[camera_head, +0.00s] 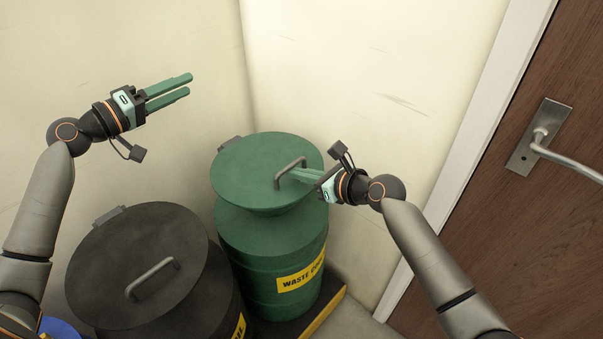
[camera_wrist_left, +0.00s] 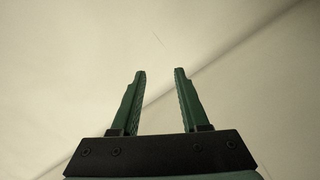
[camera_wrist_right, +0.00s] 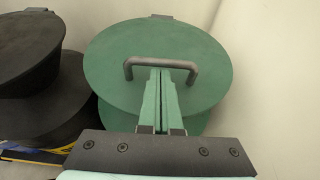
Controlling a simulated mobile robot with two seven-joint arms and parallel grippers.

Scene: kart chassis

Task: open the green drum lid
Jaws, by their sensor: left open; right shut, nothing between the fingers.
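The green drum (camera_head: 270,255) stands in the corner with its green lid (camera_head: 245,165) on top. The lid looks slightly tilted, with its rim standing out over the drum's neck. A grey bar handle (camera_head: 288,168) sits on the lid; the handle also shows in the right wrist view (camera_wrist_right: 160,62). My right gripper (camera_head: 296,174) is shut and empty, its fingertips reaching under the handle bar. Whether they touch the bar or the lid, I cannot tell. My left gripper (camera_head: 190,84) is open and empty, raised in front of the wall, up and left of the drum.
A black drum (camera_head: 140,265) with its own handle stands left of the green drum. Both stand near pale walls. A brown door (camera_head: 535,230) with a metal lever handle (camera_head: 545,140) is on the right. A blue object (camera_head: 58,328) shows at the lower left.

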